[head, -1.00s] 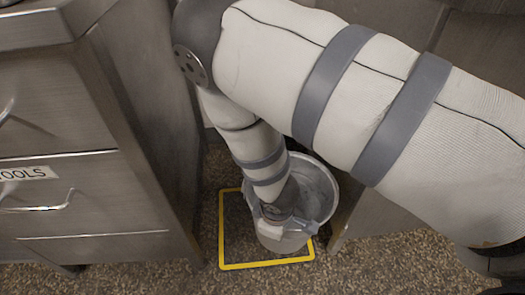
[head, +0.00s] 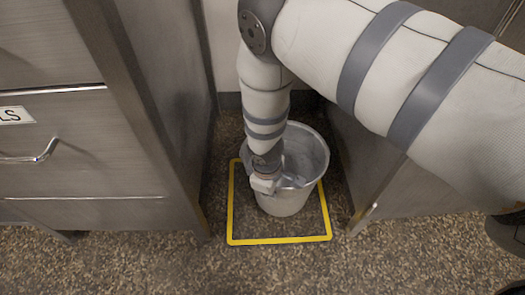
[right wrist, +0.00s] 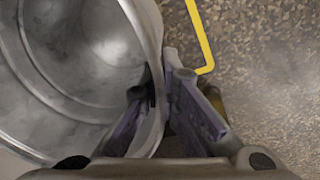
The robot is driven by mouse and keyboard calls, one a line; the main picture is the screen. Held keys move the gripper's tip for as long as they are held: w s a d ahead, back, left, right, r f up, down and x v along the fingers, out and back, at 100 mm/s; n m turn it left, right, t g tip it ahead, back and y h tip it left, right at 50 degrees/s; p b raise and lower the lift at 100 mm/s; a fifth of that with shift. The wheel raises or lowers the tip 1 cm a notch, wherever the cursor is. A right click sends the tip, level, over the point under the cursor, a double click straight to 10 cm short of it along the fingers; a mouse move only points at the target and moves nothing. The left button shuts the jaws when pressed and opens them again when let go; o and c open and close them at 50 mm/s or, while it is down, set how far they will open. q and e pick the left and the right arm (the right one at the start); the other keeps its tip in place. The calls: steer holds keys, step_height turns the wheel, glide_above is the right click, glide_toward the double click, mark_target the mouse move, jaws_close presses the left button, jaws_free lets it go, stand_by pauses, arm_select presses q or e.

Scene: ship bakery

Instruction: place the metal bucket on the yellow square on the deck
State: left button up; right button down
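The metal bucket (head: 289,203) stands upright over the yellow square (head: 281,240), an outline on the speckled deck. In the head view its lower part shows inside the outline, and its rim hides part of the right and far lines. I cannot tell whether its bottom touches the deck. My right gripper (head: 265,183) reaches down to the bucket's near left rim. In the right wrist view my right gripper (right wrist: 165,95) has one finger inside the bucket (right wrist: 75,60) and one outside, closed on its wall. A corner of the yellow square (right wrist: 203,45) shows beyond. My left gripper is out of view.
A metal drawer cabinet (head: 80,150) stands close on the left. Another metal cabinet front (head: 415,185) stands close on the right, with a wall behind. The deck in front of the square (head: 280,270) is clear.

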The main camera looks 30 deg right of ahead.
mark_target(265, 202)
steer(key=w+f, duration=0.1)
steer(key=w+f+b, duration=0.1)
steer(key=shift+w+d+f, duration=0.15)
steer(key=shift+f, duration=0.2)
step_height(265, 202, down, 3)
steer(key=shift+w+f+b, duration=0.15)
steer(key=shift+f+b, duration=0.05)
steer(key=shift+b, duration=0.75)
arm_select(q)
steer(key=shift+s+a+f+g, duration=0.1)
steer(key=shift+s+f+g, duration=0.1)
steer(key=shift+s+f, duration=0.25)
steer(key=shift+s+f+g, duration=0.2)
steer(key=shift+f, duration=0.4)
arm_select(e)
steer(key=shift+r, duration=0.1)
steer(key=c, duration=2.1)
jaws_free()
steer(key=o, duration=0.3)
